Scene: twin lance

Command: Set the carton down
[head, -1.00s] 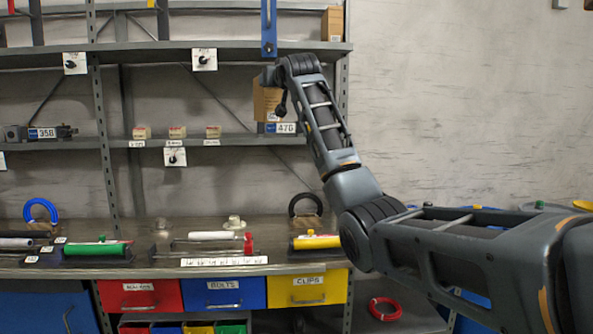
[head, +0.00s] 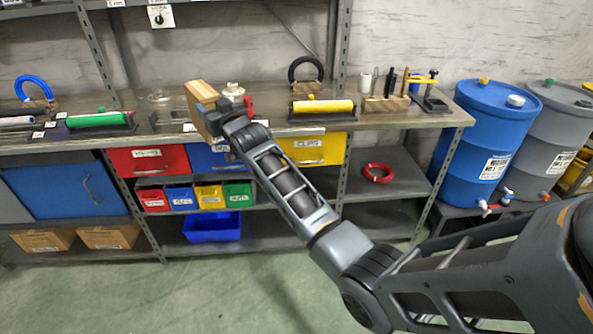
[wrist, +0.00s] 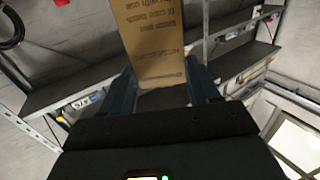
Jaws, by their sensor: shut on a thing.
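The carton (head: 203,106) is a tan cardboard box. My gripper (head: 222,108) is shut on it and holds it, tilted, in front of the workbench (head: 430,121) at about bench-top height in the head view. In the wrist view the carton (wrist: 153,40) stands between the two fingers of my gripper (wrist: 163,88), with printed text on its face. My arm hides part of the bench front. I cannot tell whether the carton touches the bench.
On the bench, a yellow roller (head: 322,107), a green roller (head: 97,119) and a black ring (head: 306,70) stand near the carton. Coloured drawers, such as the red one (head: 147,160), sit below. A blue barrel (head: 484,140) stands at the right.

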